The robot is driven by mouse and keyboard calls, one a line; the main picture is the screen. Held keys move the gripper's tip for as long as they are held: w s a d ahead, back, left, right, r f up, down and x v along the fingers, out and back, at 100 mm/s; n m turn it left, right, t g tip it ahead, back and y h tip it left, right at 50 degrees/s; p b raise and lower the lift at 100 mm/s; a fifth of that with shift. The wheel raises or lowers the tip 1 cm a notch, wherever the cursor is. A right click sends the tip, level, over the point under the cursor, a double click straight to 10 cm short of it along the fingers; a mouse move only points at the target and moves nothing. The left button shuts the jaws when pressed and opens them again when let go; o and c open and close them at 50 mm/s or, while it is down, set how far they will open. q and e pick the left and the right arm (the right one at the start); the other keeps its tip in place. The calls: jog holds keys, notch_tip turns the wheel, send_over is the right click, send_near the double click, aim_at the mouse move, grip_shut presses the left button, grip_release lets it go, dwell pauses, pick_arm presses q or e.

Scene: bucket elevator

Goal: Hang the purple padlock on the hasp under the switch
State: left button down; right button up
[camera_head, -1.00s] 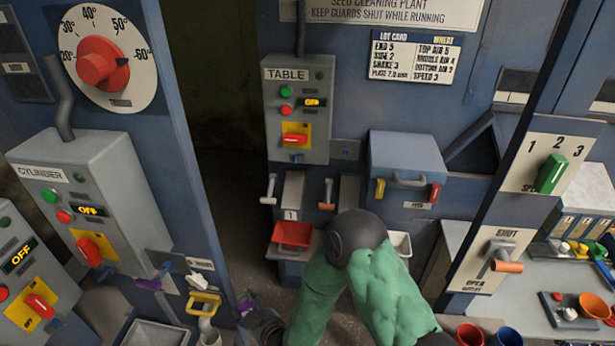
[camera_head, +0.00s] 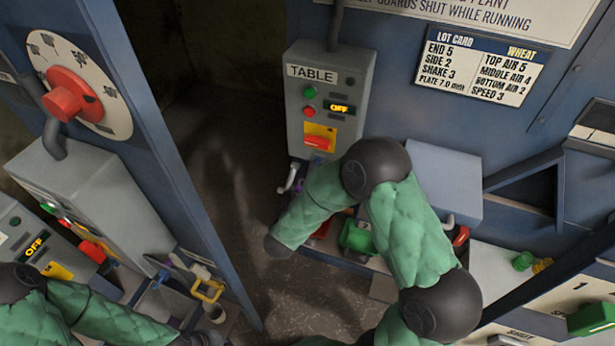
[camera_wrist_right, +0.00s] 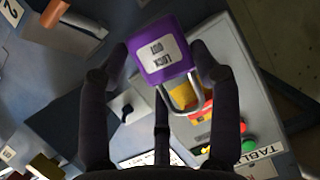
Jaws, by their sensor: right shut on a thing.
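In the right wrist view the purple padlock (camera_wrist_right: 165,48), with a pale label, sits between the fingertips of my right gripper (camera_wrist_right: 164,62). The gripper is shut on it. Its metal shackle (camera_wrist_right: 182,100) overlaps the yellow switch plate (camera_wrist_right: 190,92) of the TABLE box; I cannot tell whether it touches anything. In the head view the TABLE box (camera_head: 327,95) has a red switch (camera_head: 319,138) on a yellow plate, with a small purple patch just below. My right arm hides most of that gripper there. The hasp is not clearly visible. My left gripper (camera_head: 202,338) shows only partly at the bottom edge.
A blue-grey housing (camera_head: 445,185) stands right of the TABLE box. A dark gap lies between post and box.

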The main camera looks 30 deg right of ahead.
jog(key=shift+w+d+r, duration=0.1)
jog(key=shift+w+d, duration=0.25)
jog(key=shift+d, duration=0.1)
jog(key=w+d+b, duration=0.1)
jog(key=w+d, duration=0.2)
jog(key=shift+d, duration=0.2)
dwell(0.3)
jog(key=shift+r, duration=0.1)
jog(key=shift+w+d, duration=0.1)
jog(key=shift+d, duration=0.05)
dwell(0.6)
jog(key=shift+w+d, duration=1.05)
jog(key=shift+d, duration=0.2)
jog(key=shift+f+b, duration=0.85)
dwell(0.5)
